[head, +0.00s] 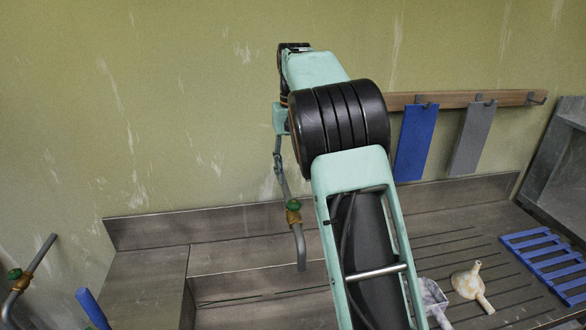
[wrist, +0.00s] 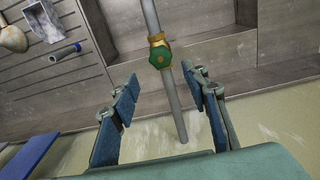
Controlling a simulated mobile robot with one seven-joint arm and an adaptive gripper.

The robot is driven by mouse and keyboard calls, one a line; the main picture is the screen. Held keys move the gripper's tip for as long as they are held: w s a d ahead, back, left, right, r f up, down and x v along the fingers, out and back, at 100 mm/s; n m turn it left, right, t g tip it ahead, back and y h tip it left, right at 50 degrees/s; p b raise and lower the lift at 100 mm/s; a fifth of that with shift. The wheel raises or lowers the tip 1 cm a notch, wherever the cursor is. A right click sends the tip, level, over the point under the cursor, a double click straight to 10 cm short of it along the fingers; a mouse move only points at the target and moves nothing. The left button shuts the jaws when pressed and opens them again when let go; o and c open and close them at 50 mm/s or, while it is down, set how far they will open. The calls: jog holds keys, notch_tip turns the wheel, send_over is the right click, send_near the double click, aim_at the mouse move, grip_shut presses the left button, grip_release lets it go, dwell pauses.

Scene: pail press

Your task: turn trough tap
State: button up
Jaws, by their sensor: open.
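The trough tap has a round green handle (head: 293,205) on a brass body, on a grey pipe that bends down over the trough (head: 240,287). In the wrist view the green handle (wrist: 160,57) faces me, just beyond and between my fingertips, with the pipe running past on both sides. My gripper (wrist: 161,75) is open and empty, one blue-padded finger on each side of the pipe. No contact with the handle shows.
A second green-handled tap (head: 14,274) and a blue handle (head: 92,308) are at far left. Blue (head: 416,142) and grey (head: 472,138) strips hang from a wall rail. A scoop (head: 434,301), funnel (head: 470,282) and blue rack (head: 548,262) lie on the right drainboard.

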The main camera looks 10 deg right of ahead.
aim_at(294, 201)
notch_tip(294, 201, down, 9)
jog(key=b, duration=0.4)
jog(key=shift+r, duration=0.1)
jog(key=shift+c, duration=1.1)
jog(key=c, duration=0.4)
jog(key=n, duration=0.6)
jog(key=shift+r+n, duration=0.1)
jog(key=shift+n, duration=0.2)
jog(key=n, duration=0.5)
jog(key=shift+n, duration=0.4)
jog(key=n, duration=0.8)
jog(key=shift+w+r, duration=0.1)
jog(key=o, duration=0.9)
jog(key=shift+c, duration=0.2)
